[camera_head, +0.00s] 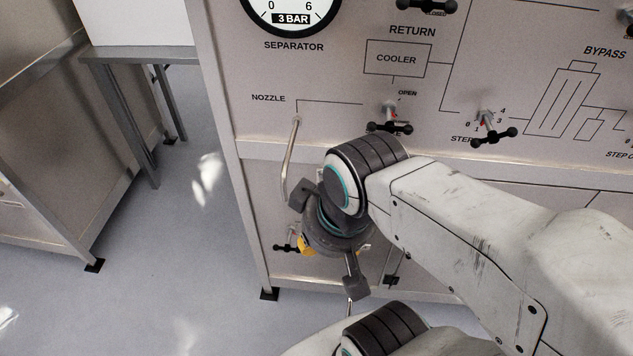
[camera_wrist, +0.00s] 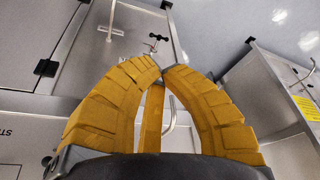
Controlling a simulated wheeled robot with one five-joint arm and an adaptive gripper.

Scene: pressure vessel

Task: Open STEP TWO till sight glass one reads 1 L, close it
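In the head view a valve with a black two-knob handle (camera_head: 492,136) sits on the panel beside a dial marked 0 to 4. Another label beginning with STEP is cut off at the right edge. I cannot tell which is STEP TWO. Sight glass one is not in view. My gripper (camera_head: 305,243) hangs low in front of the panel, left of and below the valve, apart from it. In the wrist view the yellow fingertips (camera_wrist: 163,69) come together with nothing seen between them.
The separator gauge (camera_head: 291,8) is at the top. A metal table (camera_head: 120,54) and a cabinet (camera_head: 60,150) stand left, with clear floor between them and the panel.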

